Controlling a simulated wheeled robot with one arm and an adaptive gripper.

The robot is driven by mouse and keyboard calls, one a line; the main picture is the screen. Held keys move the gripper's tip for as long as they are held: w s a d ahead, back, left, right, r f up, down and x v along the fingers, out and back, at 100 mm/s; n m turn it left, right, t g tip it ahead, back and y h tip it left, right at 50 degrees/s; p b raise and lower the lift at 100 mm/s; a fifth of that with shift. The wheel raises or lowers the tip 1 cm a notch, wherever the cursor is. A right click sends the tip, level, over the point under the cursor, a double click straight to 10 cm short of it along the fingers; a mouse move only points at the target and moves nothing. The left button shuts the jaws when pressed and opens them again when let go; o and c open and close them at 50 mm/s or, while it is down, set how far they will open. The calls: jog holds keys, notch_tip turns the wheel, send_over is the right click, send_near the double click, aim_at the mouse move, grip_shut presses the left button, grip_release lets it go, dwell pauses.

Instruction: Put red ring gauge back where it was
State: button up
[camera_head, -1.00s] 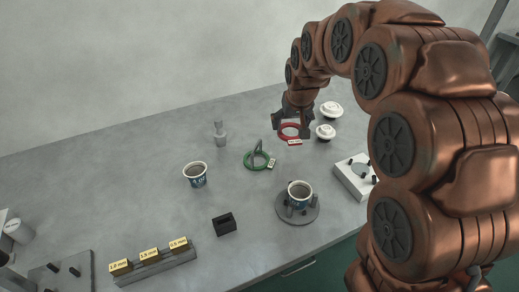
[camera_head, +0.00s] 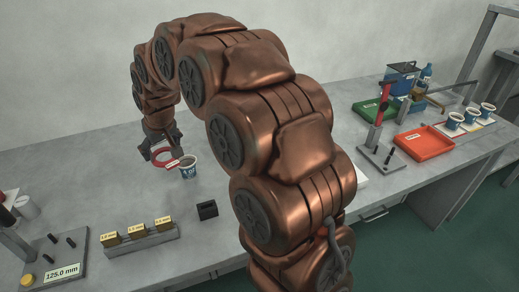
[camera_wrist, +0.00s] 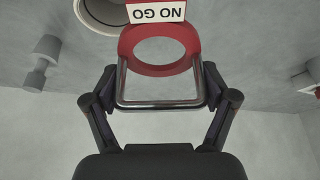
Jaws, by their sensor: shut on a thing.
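The red ring gauge (camera_head: 158,158) with a white label is held by my gripper (camera_head: 158,145) at the left, just behind and left of a paper cup. In the wrist view the red ring (camera_wrist: 126,45) shows its "NO GO" label, and its metal handle loop lies between the fingers of my gripper (camera_wrist: 160,95), which are shut on it. The ring appears raised above the table. The green ring gauge seen earlier is hidden behind my arm in the head view.
A paper cup (camera_head: 189,172) stands close to the ring. Yellow-labelled gauge blocks (camera_head: 137,237), a black holder (camera_head: 207,209) and a "125.0 mm" plate (camera_head: 50,262) with pegs lie in front.

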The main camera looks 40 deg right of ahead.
jog(key=d+r+b, duration=0.3)
jog(key=d, duration=1.7)
jog(key=s+d+f+b, duration=0.1)
jog(key=s+d, duration=0.4)
jog(key=d, duration=0.3)
jog(key=s+d+f, duration=0.2)
jog(key=s+d, duration=0.3)
jog(key=d, duration=0.2)
jog(key=f, duration=0.8)
jog(key=shift+w+d+f, duration=0.15)
jog(key=shift+w+f, duration=0.15)
jog(key=shift+w, duration=0.05)
jog(key=shift+f, duration=0.25)
jog(key=o, duration=1)
jog(key=shift+r, duration=0.1)
jog(key=shift+o, duration=0.2)
